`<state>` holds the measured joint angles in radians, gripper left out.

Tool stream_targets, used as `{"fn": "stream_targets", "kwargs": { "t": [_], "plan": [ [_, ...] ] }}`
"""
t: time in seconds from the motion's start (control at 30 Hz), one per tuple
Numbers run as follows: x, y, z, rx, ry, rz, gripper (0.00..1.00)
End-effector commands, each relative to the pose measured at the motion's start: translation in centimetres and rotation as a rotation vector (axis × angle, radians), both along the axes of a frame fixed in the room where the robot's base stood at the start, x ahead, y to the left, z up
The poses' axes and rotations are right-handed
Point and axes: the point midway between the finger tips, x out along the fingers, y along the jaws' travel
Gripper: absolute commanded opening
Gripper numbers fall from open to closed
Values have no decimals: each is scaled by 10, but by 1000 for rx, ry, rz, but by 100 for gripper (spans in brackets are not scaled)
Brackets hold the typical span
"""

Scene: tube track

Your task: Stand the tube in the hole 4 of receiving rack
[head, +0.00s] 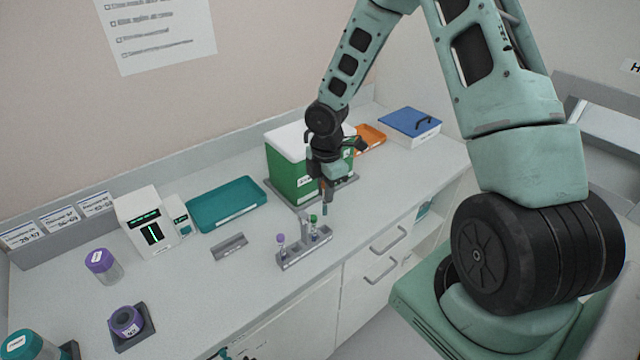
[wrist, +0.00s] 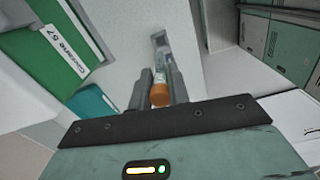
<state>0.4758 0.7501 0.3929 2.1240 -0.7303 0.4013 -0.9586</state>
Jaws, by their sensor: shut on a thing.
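My gripper (head: 326,190) is shut on a tube (head: 325,209) and holds it above the counter, behind and to the right of a grey rack. In the wrist view the tube's orange cap (wrist: 159,94) sits between my two fingers (wrist: 158,88), and its clear body points away. The grey rack (head: 291,261) stands near the counter's front edge. It holds a purple-capped tube (head: 281,241) at its left end and a green-capped tube (head: 313,220) toward the right. The rack's hole numbers are too small to read.
A green box (head: 287,168) with a white lid stands close behind my gripper. A small grey block (head: 229,247) lies left of the rack, a teal tray (head: 227,204) behind it. An orange tray (head: 371,137) and blue-lidded box (head: 410,123) are farther right.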

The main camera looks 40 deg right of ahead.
Motion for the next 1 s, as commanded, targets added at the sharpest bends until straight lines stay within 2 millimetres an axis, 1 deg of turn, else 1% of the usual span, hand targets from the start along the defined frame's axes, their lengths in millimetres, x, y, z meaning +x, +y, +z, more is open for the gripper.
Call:
{"fn": "stream_targets", "kwargs": {
  "t": [0.17, 0.5, 0.6, 1.0],
  "plan": [
    [0, 0, -11, 0, 0, 0, 1],
    [0, 0, -40, 0, 1, 0, 1],
    [0, 0, -45, 0, 0, 0, 1],
    [0, 0, -47, 0, 1, 0, 1]
  ]
}}
